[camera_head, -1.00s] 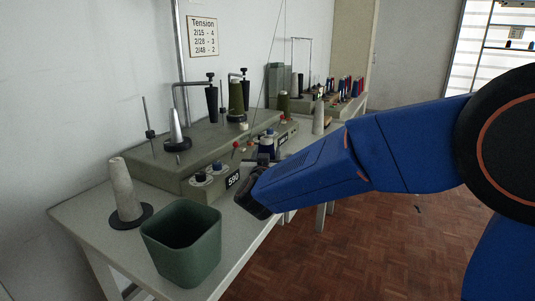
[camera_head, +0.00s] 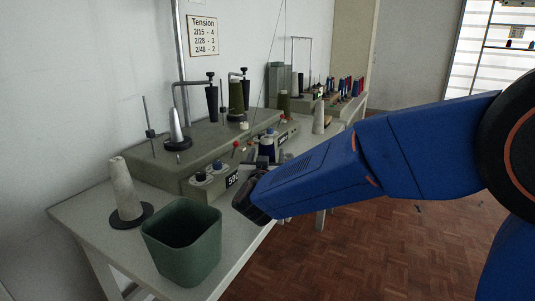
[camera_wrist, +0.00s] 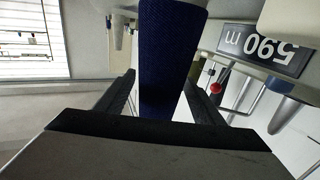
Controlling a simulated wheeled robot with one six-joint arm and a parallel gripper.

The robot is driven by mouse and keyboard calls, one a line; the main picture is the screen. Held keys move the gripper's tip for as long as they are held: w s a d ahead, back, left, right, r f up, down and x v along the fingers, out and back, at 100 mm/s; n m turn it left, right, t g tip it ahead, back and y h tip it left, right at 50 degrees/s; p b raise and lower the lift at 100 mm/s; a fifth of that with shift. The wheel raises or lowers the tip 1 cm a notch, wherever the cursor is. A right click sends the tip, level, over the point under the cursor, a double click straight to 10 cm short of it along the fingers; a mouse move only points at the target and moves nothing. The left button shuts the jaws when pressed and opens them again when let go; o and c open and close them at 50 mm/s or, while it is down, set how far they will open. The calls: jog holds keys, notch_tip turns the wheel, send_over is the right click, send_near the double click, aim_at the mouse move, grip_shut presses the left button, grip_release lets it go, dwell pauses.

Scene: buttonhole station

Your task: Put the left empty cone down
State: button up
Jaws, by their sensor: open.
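A bare pale grey cone (camera_head: 122,186) stands upright on a black disc (camera_head: 143,217) at the left end of the table. A smaller pale cone (camera_head: 176,128) stands on the machine behind. My gripper (camera_wrist: 160,85) is open, well to the right of both cones, at the front of the machine. A blue yarn-covered cone (camera_wrist: 170,50) lies between its fingers in the wrist view, with gaps beside it. That blue cone also shows in the head view (camera_head: 267,146), partly hidden by my gripper. No empty cone is in my gripper.
A green bin (camera_head: 183,245) stands at the table's front left, close to the grey cone. Another pale cone (camera_head: 319,117) stands farther along the table. The floor at right is clear.

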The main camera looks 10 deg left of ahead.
jog(key=s, duration=0.9)
jog(key=shift+s+d, duration=0.25)
jog(key=shift+s, duration=0.05)
